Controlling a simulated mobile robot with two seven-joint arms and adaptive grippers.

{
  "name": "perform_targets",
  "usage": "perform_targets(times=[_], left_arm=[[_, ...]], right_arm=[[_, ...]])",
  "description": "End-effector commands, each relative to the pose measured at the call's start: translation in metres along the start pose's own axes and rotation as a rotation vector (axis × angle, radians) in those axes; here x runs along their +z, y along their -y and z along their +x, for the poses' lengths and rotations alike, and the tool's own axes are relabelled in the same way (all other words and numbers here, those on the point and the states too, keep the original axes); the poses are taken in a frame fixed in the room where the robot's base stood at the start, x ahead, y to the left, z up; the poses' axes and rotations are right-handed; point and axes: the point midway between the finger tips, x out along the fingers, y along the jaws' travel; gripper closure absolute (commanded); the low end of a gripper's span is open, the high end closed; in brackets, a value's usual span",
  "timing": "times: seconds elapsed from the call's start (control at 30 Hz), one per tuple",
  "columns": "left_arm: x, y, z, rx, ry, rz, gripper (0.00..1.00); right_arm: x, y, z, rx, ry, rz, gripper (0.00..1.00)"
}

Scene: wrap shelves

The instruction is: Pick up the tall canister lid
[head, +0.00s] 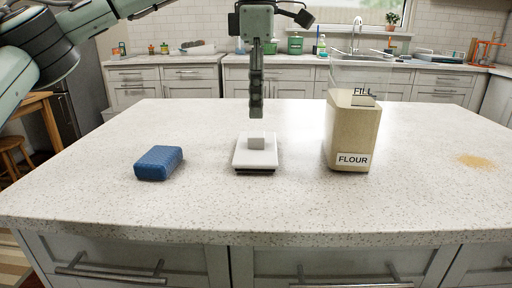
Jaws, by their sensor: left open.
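A white rectangular lid (244,160) with a grey block-shaped knob (256,143) and a dark lower edge lies on the speckled island counter, near its middle. The tall canister (350,125) stands upright to its right, beige inside, with a clear upper part and labels reading FLOUR and FILL. No lid shows on it. My left gripper (256,114) points straight down above the lid's knob, apart from it. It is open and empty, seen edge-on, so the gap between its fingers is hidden. My right gripper is out of view.
A blue textured block (158,163), like a sponge, lies left of the lid. A patch of tan powder (477,161) lies on the right of the island counter (280,212). The counter in front is clear. A back counter with a sink stands behind.

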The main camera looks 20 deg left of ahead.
Motion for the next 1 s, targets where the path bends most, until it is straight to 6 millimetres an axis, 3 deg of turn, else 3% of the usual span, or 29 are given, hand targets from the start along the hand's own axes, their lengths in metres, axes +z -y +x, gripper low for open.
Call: perform_targets(times=[0.4, 0.7, 1.0], left_arm=[[-0.001, 0.0, 0.056, -0.002, 0.003, 0.001, 0.47], [-0.001, 0.0, 0.063, 0.0, 0.005, -0.001, 0.47], [-0.001, 0.0, 0.062, 0.0, 0.006, 0.0, 0.81]], right_arm=[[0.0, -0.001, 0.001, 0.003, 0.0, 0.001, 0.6], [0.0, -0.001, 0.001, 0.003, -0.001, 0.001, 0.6], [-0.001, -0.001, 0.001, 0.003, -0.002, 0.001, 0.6]])
